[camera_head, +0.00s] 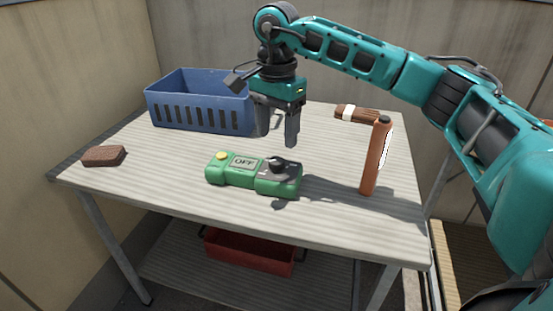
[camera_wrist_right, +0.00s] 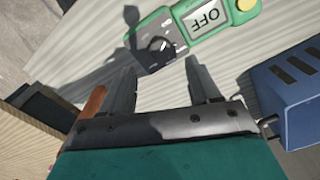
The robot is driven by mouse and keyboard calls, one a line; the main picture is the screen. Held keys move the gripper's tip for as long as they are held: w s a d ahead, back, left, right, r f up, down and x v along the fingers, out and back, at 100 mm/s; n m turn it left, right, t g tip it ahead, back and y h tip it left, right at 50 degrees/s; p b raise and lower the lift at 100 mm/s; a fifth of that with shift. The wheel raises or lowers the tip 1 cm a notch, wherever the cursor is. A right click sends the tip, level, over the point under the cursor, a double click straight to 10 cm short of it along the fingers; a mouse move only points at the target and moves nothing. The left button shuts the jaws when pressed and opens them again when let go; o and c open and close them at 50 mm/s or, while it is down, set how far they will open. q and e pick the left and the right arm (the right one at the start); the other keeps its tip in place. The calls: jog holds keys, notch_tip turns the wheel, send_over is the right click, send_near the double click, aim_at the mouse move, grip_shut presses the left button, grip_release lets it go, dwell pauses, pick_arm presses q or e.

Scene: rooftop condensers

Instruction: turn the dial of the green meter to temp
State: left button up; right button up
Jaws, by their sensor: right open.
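The green meter (camera_head: 236,178) lies on the table, its display (camera_head: 243,162) reading OFF, with a yellow button (camera_head: 221,156) at its left end. Its dark dial (camera_head: 278,165) is on a grey panel at the right end. My right gripper (camera_head: 278,140) is open and empty, above and behind the meter, with its fingers pointing down. In the right wrist view the meter (camera_wrist_right: 222,14) is at the top, and the dial (camera_wrist_right: 160,46) shows just beyond and between the fingertips (camera_wrist_right: 163,72), apart from them. The dial's marks are too small to read. My left gripper is not in view.
A blue basket (camera_head: 196,102) stands behind the meter at the back left. A brown upright cylinder (camera_head: 374,158) stands to the right, with another brown piece (camera_head: 357,113) behind it. A brown block (camera_head: 103,156) lies at the left edge. A red bin (camera_head: 250,252) is below the tabletop.

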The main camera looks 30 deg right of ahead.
aim_at(276, 160)
notch_tip(276, 160, down, 6)
jog(key=shift+f+b, duration=0.1)
jog(key=shift+b, duration=0.55)
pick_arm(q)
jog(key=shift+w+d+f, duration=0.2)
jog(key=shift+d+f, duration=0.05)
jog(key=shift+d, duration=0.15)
pick_arm(e)
jog(key=shift+c, duration=0.2)
jog(key=c, duration=1)
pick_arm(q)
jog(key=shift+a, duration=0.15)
